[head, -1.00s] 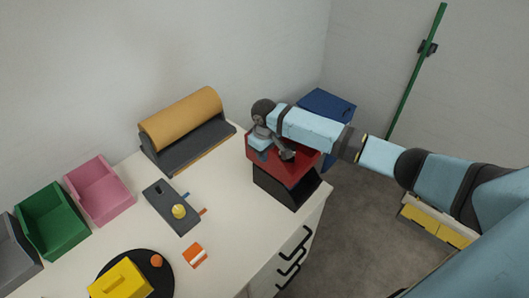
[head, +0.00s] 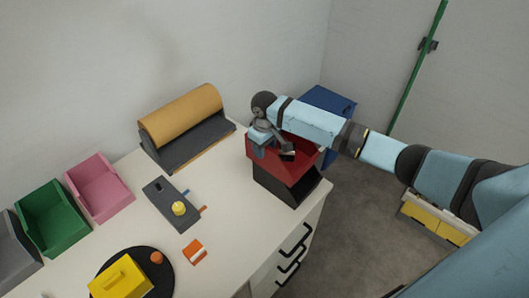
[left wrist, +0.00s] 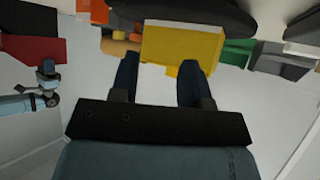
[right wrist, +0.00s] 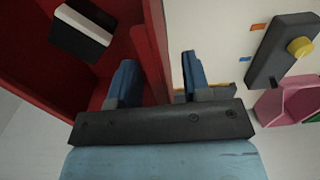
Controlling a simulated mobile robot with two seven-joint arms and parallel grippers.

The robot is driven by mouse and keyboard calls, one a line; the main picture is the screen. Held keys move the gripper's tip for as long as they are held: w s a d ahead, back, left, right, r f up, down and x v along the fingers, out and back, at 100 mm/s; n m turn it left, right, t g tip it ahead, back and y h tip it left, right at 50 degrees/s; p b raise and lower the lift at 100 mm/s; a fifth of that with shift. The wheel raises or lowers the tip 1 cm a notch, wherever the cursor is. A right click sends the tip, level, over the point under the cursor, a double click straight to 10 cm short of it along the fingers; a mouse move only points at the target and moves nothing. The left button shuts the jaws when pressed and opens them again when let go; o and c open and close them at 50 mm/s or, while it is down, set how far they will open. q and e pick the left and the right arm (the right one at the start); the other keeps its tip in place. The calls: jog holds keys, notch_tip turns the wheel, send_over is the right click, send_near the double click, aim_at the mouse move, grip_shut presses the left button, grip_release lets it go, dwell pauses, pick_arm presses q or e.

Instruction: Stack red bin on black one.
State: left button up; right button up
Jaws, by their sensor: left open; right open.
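The red bin (head: 290,163) sits on top of the black bin (head: 285,188) at the right end of the counter, and the two look roughly lined up. My right gripper (head: 260,147) is open at the red bin's left wall. In the right wrist view, my right fingers (right wrist: 158,82) are on either side of the red wall (right wrist: 157,45), one inside the bin and one outside. A black-and-white block (right wrist: 84,28) lies inside the red bin. My left gripper (left wrist: 157,80) is open and empty in the left wrist view, outside the head view.
A tan-topped roll holder (head: 185,130) stands at the counter's back. Pink (head: 98,188), green (head: 52,220) and grey bins line the left side. A grey block with a yellow knob (head: 172,205), an orange-and-white piece (head: 195,251) and a yellow box (head: 122,279) are nearer. A blue bin (head: 330,104) stands behind.

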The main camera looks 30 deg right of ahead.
notch_tip(320, 180, up, 11)
jog(key=b, duration=0.1)
jog(key=shift+r, duration=0.2)
